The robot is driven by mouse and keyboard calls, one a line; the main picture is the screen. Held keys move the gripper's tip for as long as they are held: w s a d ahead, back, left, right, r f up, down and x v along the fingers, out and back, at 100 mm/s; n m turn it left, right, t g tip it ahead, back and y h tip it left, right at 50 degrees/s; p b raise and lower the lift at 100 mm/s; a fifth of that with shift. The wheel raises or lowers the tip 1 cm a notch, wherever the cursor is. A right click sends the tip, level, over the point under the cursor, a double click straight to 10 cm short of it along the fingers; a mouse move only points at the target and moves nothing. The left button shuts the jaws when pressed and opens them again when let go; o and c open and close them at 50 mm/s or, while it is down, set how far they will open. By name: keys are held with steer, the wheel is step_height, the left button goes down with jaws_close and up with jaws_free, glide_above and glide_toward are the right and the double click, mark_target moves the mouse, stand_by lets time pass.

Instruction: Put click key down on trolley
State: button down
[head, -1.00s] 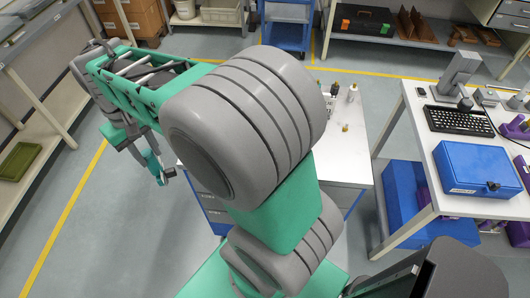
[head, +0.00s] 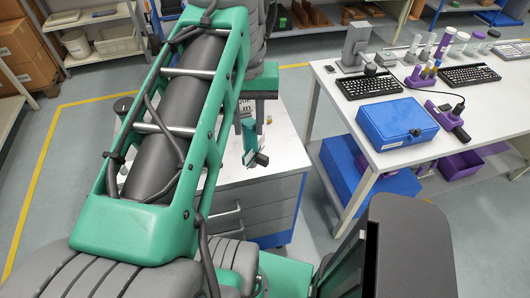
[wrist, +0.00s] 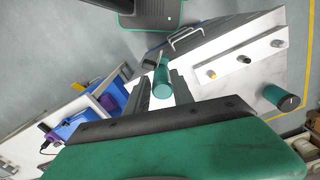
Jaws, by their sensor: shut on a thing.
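My gripper (wrist: 161,84) is shut on the click key (wrist: 162,80), with one dark finger on each side of its teal, round handle. In the head view the key (head: 249,136) hangs below my gripper, its dark, silver-edged end (head: 262,158) lowest. It is over the front part of the white top of a drawer cabinet (head: 285,150), which looks like the trolley. I cannot tell whether the key touches this top. My arm hides the cabinet's left part in the head view.
To the right, a white table (head: 440,120) holds a blue case (head: 396,123) and keyboards. The cabinet top's front right looks clear.

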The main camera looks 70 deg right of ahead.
steer(key=w+d+f+p, duration=0.1)
steer(key=d+f+p, duration=0.3)
steer(key=d+f, duration=0.9)
steer(key=shift+d, duration=0.4)
steer(key=shift+w, duration=0.1)
steer(key=c, duration=1.1)
jaws_free()
steer(key=shift+f, duration=0.1)
steer(key=shift+o, duration=0.2)
